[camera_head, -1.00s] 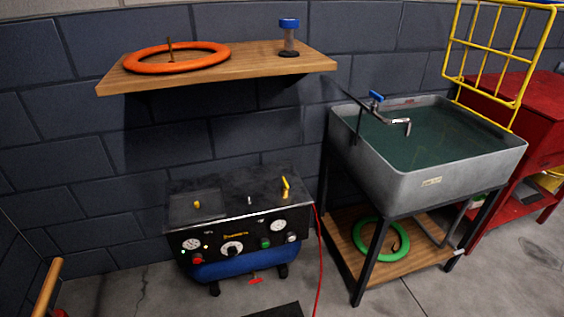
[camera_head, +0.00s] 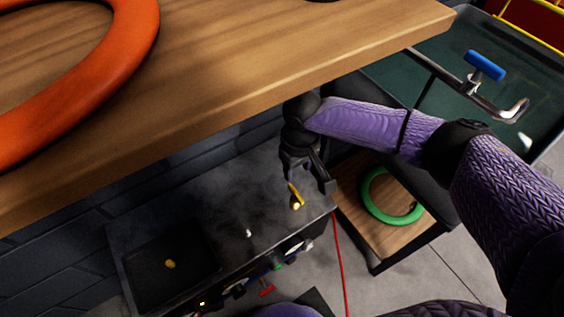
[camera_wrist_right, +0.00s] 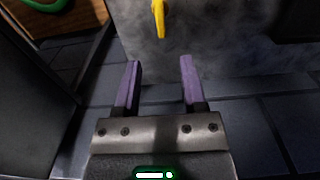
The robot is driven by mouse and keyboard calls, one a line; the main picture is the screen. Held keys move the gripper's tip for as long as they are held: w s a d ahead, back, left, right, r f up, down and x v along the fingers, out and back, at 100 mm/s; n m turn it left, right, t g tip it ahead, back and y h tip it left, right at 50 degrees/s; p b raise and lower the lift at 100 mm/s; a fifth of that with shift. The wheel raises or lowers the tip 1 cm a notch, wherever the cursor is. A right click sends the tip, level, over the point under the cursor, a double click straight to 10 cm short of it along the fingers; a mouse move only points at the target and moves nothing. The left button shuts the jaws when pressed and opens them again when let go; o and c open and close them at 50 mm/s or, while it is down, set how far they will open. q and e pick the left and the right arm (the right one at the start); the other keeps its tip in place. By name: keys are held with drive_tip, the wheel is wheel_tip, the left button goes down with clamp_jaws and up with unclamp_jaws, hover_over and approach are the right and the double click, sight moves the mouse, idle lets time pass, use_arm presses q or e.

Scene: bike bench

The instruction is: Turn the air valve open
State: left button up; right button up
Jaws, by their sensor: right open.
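The air valve is a small yellow lever (camera_head: 297,197) on the dark top of the compressor box (camera_head: 200,225), near its right end. In the right wrist view the yellow lever (camera_wrist_right: 159,16) is at the top edge, ahead of the fingers and roughly between their lines. My right gripper (camera_head: 308,180) reaches down beside the lever, close behind it. In the right wrist view my right gripper (camera_wrist_right: 160,85) is open with nothing between its purple fingers. Whether a finger touches the lever cannot be told. My left gripper is not in view.
A wooden shelf (camera_head: 330,50) with an orange ring (camera_head: 130,60) overhangs the compressor close to my right arm. A sink (camera_head: 445,95) with a blue-handled tap (camera_head: 484,66) stands at right. A green ring (camera_head: 365,197) lies on the lower board. A red hose (camera_head: 340,260) hangs at the compressor's right.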

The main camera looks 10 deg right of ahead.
sight(296, 193)
wheel_tip(296, 193, down, 10)
drive_tip(key=b, duration=0.6)
drive_tip(key=shift+s, duration=0.15)
drive_tip(key=shift+r, duration=0.1)
drive_tip(key=shift+c, duration=0.3)
clamp_jaws()
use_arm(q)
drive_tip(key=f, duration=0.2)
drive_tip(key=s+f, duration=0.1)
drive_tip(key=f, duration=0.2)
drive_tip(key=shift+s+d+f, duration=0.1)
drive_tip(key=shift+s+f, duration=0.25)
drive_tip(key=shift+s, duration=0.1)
